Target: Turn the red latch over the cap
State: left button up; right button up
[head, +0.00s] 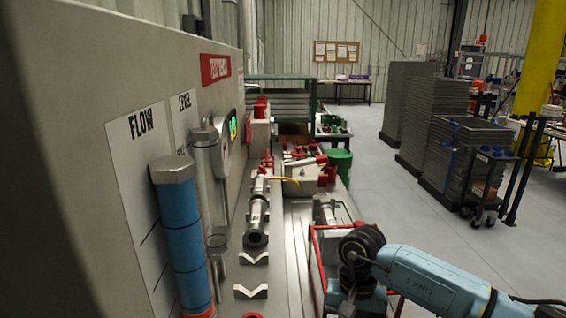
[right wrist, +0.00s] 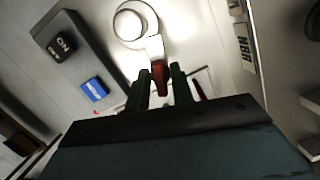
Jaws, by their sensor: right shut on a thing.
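In the right wrist view, the red latch (right wrist: 158,73) is a small dark red piece between the two dark fingers of my right gripper (right wrist: 160,84), which is shut on it. A pale block (right wrist: 155,47) adjoins the latch's far end. Just beyond is a round, pale, ringed part (right wrist: 135,23); I cannot tell for sure that it is the cap, and the latch does not appear to cover it. In the head view my right arm comes in from the lower right, and its fingers and the latch cannot be made out. My left gripper is not in view.
A grey panel (head: 120,60) with a blue cylinder (head: 182,235) and a clear tube (head: 208,185) fills the left. Metal fittings (head: 257,210) line the bench beside it.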

jog(key=shift+n+b, duration=1)
jog(key=shift+b, duration=0.25)
jog(key=shift+f, duration=0.1)
jog(key=shift+n+h+b, duration=0.4)
jog(key=shift+n+b, duration=0.2)
jog(key=shift+b, duration=0.2)
jog(key=o, duration=0.6)
jog(key=shift+c, duration=0.2)
